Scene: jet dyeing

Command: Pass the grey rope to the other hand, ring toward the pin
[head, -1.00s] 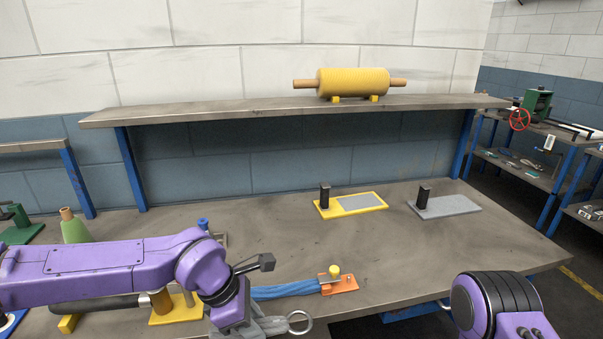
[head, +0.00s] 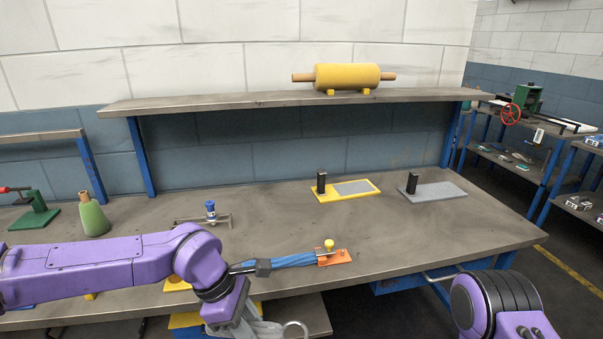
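The grey rope (head: 258,329) hangs below the wrist of my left arm at the bottom edge, with its metal ring (head: 296,330) on the right end, pointing right. My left gripper (head: 232,322) appears shut on the rope; its fingertips are mostly hidden by the wrist and cut off by the frame. My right arm shows at lower right, but its gripper is out of view. A grey plate (head: 440,191) with a black upright post (head: 412,184) stands on the bench at right. An orange plate (head: 337,258) with a yellow-topped pin (head: 329,245) holds the end of a blue rope (head: 293,261).
A yellow plate (head: 374,185) with a black post and grey pad lies left of the grey plate. A green bottle (head: 93,218) and a blue-topped fitting (head: 211,211) stand at left. A yellow roller (head: 347,77) rests on the shelf (head: 290,99).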

